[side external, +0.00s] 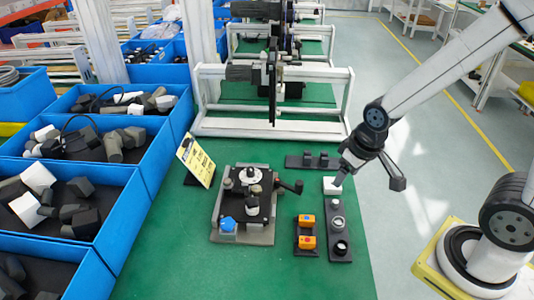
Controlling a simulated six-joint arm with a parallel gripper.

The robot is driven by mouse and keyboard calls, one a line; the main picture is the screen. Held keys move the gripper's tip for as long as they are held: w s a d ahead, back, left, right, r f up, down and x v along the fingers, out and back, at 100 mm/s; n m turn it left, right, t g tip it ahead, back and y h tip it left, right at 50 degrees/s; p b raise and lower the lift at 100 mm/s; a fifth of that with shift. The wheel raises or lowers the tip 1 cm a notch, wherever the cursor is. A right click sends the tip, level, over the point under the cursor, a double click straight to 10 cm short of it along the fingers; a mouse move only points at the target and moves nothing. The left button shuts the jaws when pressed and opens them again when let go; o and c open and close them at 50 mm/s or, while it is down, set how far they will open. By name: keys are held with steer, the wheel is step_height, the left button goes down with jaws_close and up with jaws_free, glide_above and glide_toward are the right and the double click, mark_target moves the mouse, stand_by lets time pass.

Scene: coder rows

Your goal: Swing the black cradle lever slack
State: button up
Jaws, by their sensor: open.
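The fixture (229,236) stands on the green table, a grey plate with black and silver parts and a blue knob at its front left. A black lever with a dark knob (298,187) sticks out from the fixture's right side; I take it to be the cradle lever. My gripper (338,182) is to the right of the lever and apart from it, low over a white block (331,188). It is open and small in view. I cannot tell whether it touches the block.
A yellow sign (197,160) stands behind left. Blue bins (120,215) line the left; a white frame (260,127) is behind. The front table is clear.

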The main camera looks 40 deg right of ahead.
mark_target(299, 182)
steer(key=w+f+m, duration=0.1)
steer(key=w, duration=0.3)
steer(key=w+f+m+g, duration=0.1)
steer(key=w, duration=0.3)
steer(key=w+f+m+g, duration=0.1)
steer(key=w+f, duration=0.1)
steer(key=w, duration=0.1)
steer(key=shift+w+a, duration=0.3)
steer(key=shift+w, duration=0.1)
steer(key=shift+w+f+m+g, duration=0.3)
steer(key=shift+w+f+m, duration=0.1)
steer(key=shift+w, duration=0.25)
steer(key=shift+f, duration=3.85)
jaws_close()
